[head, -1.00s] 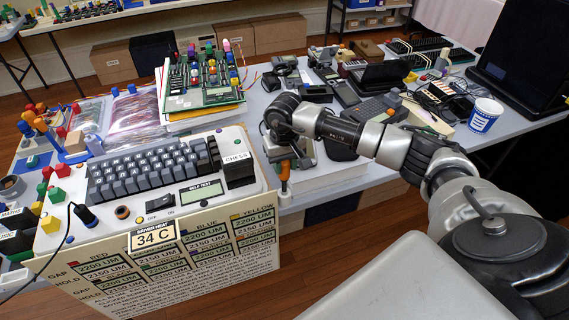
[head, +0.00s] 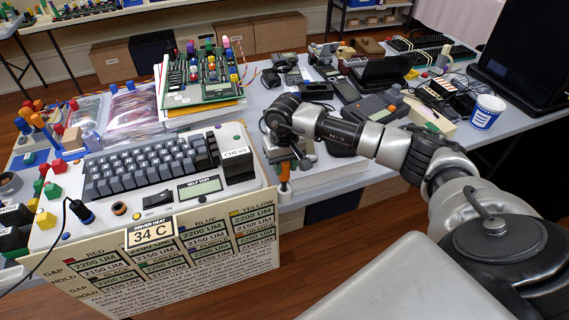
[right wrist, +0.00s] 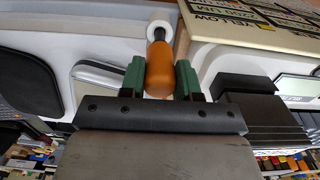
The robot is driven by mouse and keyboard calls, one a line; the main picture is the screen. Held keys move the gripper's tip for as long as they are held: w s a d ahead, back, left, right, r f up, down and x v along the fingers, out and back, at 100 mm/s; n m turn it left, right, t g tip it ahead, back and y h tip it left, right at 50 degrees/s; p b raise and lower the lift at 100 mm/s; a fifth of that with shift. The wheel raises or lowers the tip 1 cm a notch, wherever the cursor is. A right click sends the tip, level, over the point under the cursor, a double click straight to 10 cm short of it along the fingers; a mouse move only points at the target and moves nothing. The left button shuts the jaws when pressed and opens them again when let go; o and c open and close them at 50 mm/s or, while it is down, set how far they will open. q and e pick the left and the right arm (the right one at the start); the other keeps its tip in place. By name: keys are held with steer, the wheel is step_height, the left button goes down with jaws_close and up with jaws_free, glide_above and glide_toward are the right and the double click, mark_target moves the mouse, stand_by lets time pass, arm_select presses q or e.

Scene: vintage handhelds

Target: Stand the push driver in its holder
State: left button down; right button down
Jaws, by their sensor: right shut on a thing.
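The push driver shows as an orange handle (head: 284,172) hanging below my right gripper (head: 286,158), near the front edge of the table. In the right wrist view the orange handle (right wrist: 160,72) sits between the green fingers of my right gripper (right wrist: 160,80), which is shut on it. Its dark far end points at a white round piece (right wrist: 158,24). I cannot tell whether that end is inside this piece or only in front of it, nor whether the piece is the holder. My left gripper is not in view.
A white keyboard console (head: 150,180) with a printed front panel (head: 180,262) stands left of the gripper. A circuit board (head: 205,78) on a stack is behind it. A paper cup (head: 487,111) stands at the right.

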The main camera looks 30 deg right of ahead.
mark_target(284, 173)
steer(key=shift+f+b, duration=1.4)
steer(key=shift+f, duration=0.2)
steer(key=c, duration=0.7)
jaws_free()
steer(key=shift+r, duration=0.15)
step_height(284, 173, up, 11)
steer(key=shift+f+b, duration=0.2)
steer(key=shift+b, duration=0.35)
